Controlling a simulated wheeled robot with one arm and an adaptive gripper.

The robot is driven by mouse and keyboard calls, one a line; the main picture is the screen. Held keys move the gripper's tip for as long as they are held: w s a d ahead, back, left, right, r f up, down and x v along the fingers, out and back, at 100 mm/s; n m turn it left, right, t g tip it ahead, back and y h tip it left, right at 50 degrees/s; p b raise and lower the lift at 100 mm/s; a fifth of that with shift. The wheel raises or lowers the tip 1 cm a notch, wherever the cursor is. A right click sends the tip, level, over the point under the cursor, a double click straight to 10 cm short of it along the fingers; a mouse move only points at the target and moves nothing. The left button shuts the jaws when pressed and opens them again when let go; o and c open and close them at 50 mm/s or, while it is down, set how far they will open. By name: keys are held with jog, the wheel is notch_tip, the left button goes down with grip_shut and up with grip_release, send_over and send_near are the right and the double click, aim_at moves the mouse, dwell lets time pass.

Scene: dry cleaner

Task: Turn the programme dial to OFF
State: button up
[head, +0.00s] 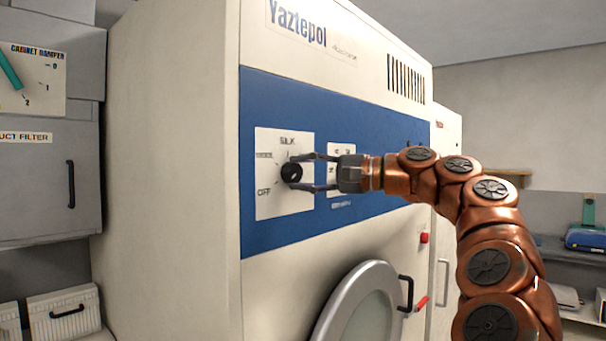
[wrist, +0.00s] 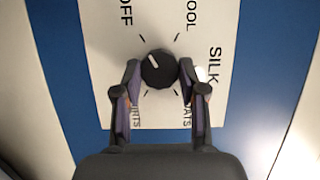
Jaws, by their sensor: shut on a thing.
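The black round programme dial (head: 291,172) sits on a white label plate (head: 270,205) on the machine's blue panel. In the wrist view the dial (wrist: 158,70) has a white pointer line aimed up and left, toward the tick beside the word OFF (wrist: 126,12). My gripper (head: 302,172) reaches in from the right in the head view. In the wrist view its two fingers (wrist: 160,77) are closed on opposite sides of the dial. Some of the plate's other lettering is partly hidden by the fingers.
A second white label plate (head: 341,185) is just behind my gripper on the blue panel. Below are a round door (head: 360,305), a black handle (head: 406,293) and a red button (head: 424,238). Grey cabinets (head: 40,190) stand at the left. Shelves with items are at the right.

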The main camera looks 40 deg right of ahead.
jog(key=shift+f, duration=0.1)
dwell(0.3)
jog(key=o, duration=1.1)
jog(key=shift+o, duration=0.2)
jog(key=shift+s, duration=0.1)
jog(key=v, duration=1.2)
jog(key=shift+a, duration=0.1)
